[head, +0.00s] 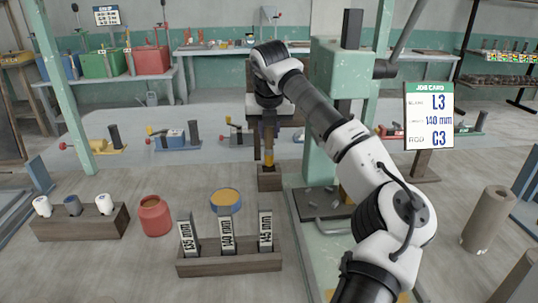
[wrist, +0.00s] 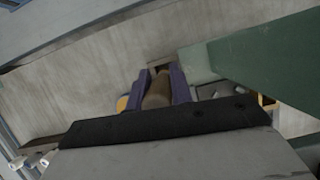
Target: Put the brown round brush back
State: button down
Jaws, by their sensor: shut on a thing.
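My gripper (head: 268,124) is in the middle of the head view, pointing down. Its purple fingers (wrist: 158,89) are shut on the brown round brush (wrist: 157,93), which fills the gap between them in the wrist view. In the head view the brush (head: 269,152) hangs upright, brown and yellow, below the fingers. Its lower end is at a small dark wooden holder (head: 270,181) on the floor or bench surface. I cannot tell whether the tip is inside the holder or just above it.
A green machine column (head: 335,110) with a dark tray (head: 325,203) stands right of the holder. In front are a wooden rack (head: 230,265) of length gauges, a red pot (head: 154,215) and a blue-rimmed bowl (head: 226,200).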

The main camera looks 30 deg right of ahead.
aim_at(269, 148)
jog(key=shift+f, duration=3.4)
jog(key=shift+f, duration=0.15)
jog(key=c, duration=1.2)
grip_release()
jog(key=shift+c, duration=0.2)
jog(key=b+v, duration=0.1)
jog(key=v, duration=1.1)
